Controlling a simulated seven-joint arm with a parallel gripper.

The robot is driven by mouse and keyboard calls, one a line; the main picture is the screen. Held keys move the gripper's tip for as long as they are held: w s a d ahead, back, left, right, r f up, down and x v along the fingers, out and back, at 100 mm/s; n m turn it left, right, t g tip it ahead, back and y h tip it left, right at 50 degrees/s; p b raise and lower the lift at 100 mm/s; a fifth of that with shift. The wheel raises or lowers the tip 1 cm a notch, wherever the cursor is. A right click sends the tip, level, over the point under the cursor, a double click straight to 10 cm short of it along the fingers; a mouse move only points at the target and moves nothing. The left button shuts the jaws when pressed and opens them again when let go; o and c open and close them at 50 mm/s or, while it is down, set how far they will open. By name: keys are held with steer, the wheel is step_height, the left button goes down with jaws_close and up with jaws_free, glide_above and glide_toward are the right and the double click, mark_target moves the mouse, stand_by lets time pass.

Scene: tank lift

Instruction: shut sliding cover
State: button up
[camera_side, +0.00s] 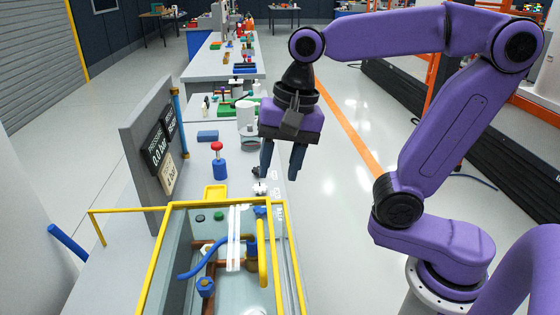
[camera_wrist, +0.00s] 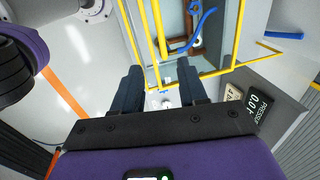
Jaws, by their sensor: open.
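A glass-walled tank with a yellow rim (camera_side: 160,255) stands at the front of the bench. Inside are copper-coloured pipes and a blue hose (camera_side: 205,262). A yellow bar-shaped handle (camera_side: 262,252) shows at the tank's right side, near a pale strip (camera_side: 235,238). The sliding cover seems to be clear, and I cannot tell its edges or how far it is open. My gripper (camera_side: 281,174) is open and empty, pointing down above the bench behind the tank, apart from it. In the wrist view the yellow rim (camera_wrist: 238,35) lies beyond my spread fingers (camera_wrist: 160,82).
A grey panel with a pressure display (camera_side: 160,150) stands upright left of the tank. A blue post with a red knob (camera_side: 218,165) and a yellow tray (camera_side: 215,192) sit behind the tank. A white cylinder (camera_side: 247,115) stands farther back.

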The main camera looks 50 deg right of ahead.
steer(key=shift+r, duration=0.15)
steer(key=c, duration=0.7)
steer(key=shift+w+a+n, duration=0.25)
steer(key=shift+w+n, duration=0.05)
steer(key=shift+n, duration=0.2)
jaws_close()
steer(key=n+g+h, duration=0.2)
steer(key=n, duration=0.6)
glide_above(248, 258)
steer(key=f, duration=0.1)
steer(key=w+a+f+n+g+h, duration=0.2)
steer(key=w+a+f+n, duration=0.35)
steer(key=n, duration=0.35)
steer(key=x, duration=0.6)
steer(key=d+x, duration=0.1)
steer(key=x, duration=0.2)
steer(key=shift+s, duration=0.4)
steer(key=shift+s+d+f, duration=0.25)
steer(key=shift+s+d, duration=0.2)
steer(key=shift+s+d+f, duration=0.25)
steer(key=shift+s+d, duration=0.15)
steer(key=shift+s, duration=0.05)
steer(key=shift+s+d+f, duration=0.15)
steer(key=shift+s+d, duration=0.35)
